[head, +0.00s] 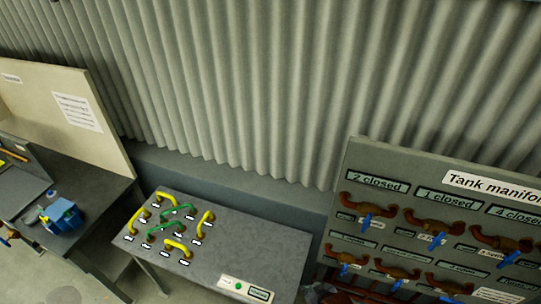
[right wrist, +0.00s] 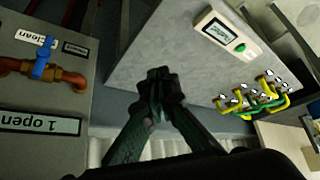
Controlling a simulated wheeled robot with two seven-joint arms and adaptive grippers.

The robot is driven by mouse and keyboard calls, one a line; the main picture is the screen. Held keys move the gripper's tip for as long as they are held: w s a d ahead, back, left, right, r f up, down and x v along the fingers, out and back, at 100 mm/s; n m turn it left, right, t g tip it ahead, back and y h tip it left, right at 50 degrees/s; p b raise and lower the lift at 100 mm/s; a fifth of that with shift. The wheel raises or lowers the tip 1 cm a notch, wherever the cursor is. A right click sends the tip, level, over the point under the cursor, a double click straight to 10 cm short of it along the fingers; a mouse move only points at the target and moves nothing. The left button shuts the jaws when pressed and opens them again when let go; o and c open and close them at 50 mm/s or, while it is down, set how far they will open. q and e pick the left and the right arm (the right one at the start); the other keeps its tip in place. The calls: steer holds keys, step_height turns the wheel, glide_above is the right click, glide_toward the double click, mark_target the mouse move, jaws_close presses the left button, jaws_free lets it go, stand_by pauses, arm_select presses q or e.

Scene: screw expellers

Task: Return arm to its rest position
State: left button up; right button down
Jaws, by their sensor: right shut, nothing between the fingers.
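My right gripper (right wrist: 163,84) shows in the right wrist view with its two dark fingers together and nothing between them. It hangs in front of the side of a grey table and touches nothing that I can make out. In the head view a small dark shape at the bottom edge, left of the manifold panel, may be part of it, but it is too cut off to tell. My left gripper is in neither view.
A grey table (head: 213,256) carries yellow and green pipe handles (head: 176,247) and a device with a green button (head: 238,286). The tank manifold panel (head: 400,150) with blue valves stands right. A workbench (head: 100,187) with a blue object (head: 62,216) is left. A corrugated wall (head: 230,80) closes the back.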

steer(key=s+d+r+m+g+h, duration=0.1)
steer(key=s+d+r+m+h, duration=0.15)
steer(key=s+d, duration=0.75)
steer(key=s+d+r+m+g+h, duration=0.1)
steer(key=s+d+r+m+g, duration=0.15)
steer(key=s+d, duration=0.7)
steer(key=s+a+f+b+x, duration=0.15)
steer(key=b+x, duration=0.25)
steer(key=x, duration=0.9)
steer(key=s+b+x, duration=0.3)
steer(key=x, duration=0.9)
steer(key=s+a+b+x, duration=0.15)
steer(key=b+x, duration=0.25)
steer(key=x, duration=0.9)
steer(key=s+f+b, duration=0.3)
steer(key=s+f, duration=0.4)
steer(key=f, duration=0.3)
steer(key=s+d+f+g+b, duration=0.1)
steer(key=s+f+b, duration=0.3)
steer(key=s+f, duration=0.3)
steer(key=s+f+b, duration=0.4)
steer(key=s+f, duration=0.3)
steer(key=f, duration=0.7)
steer(key=shift+s+d+f+n+g, duration=0.25)
steer(key=shift+s+f+n+g, duration=0.05)
steer(key=shift+f+g, duration=0.05)
steer(key=shift+y, duration=0.25)
